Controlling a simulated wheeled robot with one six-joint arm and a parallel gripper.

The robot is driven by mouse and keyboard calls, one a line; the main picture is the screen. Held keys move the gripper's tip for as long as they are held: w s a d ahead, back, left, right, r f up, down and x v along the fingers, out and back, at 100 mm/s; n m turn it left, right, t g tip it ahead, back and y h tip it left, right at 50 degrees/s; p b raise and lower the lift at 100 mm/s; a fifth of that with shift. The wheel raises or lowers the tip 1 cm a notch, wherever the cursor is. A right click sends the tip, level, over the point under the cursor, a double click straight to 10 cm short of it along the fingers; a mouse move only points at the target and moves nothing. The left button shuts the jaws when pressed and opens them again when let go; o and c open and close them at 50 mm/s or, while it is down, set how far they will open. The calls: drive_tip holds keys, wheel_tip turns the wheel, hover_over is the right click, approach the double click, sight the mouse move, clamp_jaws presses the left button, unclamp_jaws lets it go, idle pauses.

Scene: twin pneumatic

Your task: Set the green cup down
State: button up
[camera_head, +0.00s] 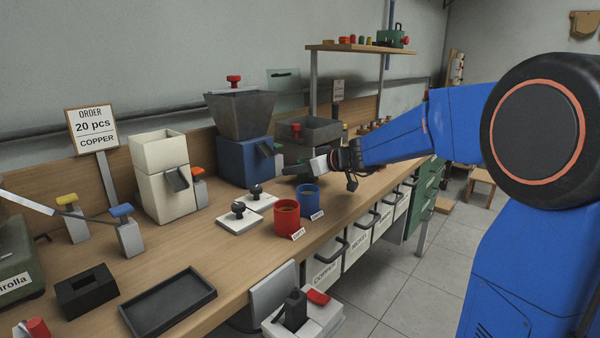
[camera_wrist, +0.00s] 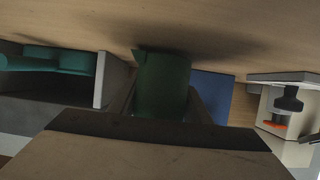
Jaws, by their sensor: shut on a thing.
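The green cup (camera_wrist: 162,84) shows in the wrist view between the two fingers of my gripper (camera_wrist: 160,104), which is shut on it. A dark shadow lies on the wooden bench (camera_wrist: 60,20) close to the cup. I cannot tell whether the cup touches the bench. In the head view my gripper (camera_head: 322,163) is low over the bench, in front of the grey-and-green machine (camera_head: 310,132).
A red cup (camera_head: 287,220) and a blue cup (camera_head: 308,199) stand near the front edge, left of my gripper. White plates with black knobs (camera_head: 239,210) lie beside them. A blue machine with a grey hopper (camera_head: 240,160) stands behind. Bare bench lies right of the blue cup.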

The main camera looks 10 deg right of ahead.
wheel_tip(320, 180, up, 17)
drive_tip(key=shift+r, duration=0.2)
idle(0.3)
